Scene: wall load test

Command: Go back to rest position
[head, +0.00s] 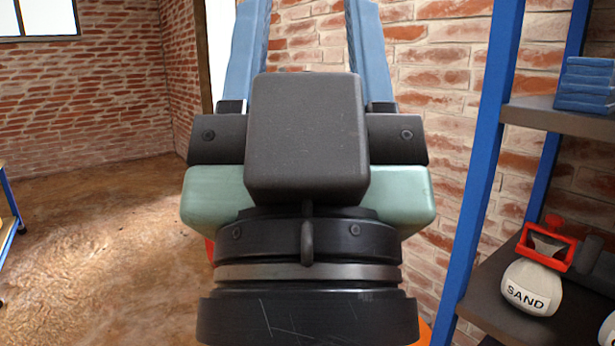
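My gripper (308,30) fills the middle of the head view, with its dark and green body close to the camera. Its two blue fingers point up and away, well apart, and their tips are cut off by the top edge of the picture. Only brick wall shows between the visible parts of the fingers, so it looks open and empty there.
A blue-framed shelf (480,170) stands close on the right. It holds a round white SAND bag (531,288) with a red handle, and blue items (585,84) above. A brick wall (440,90) is behind. Open brown floor (100,230) lies left, with a blue-legged table (8,215) at the edge.

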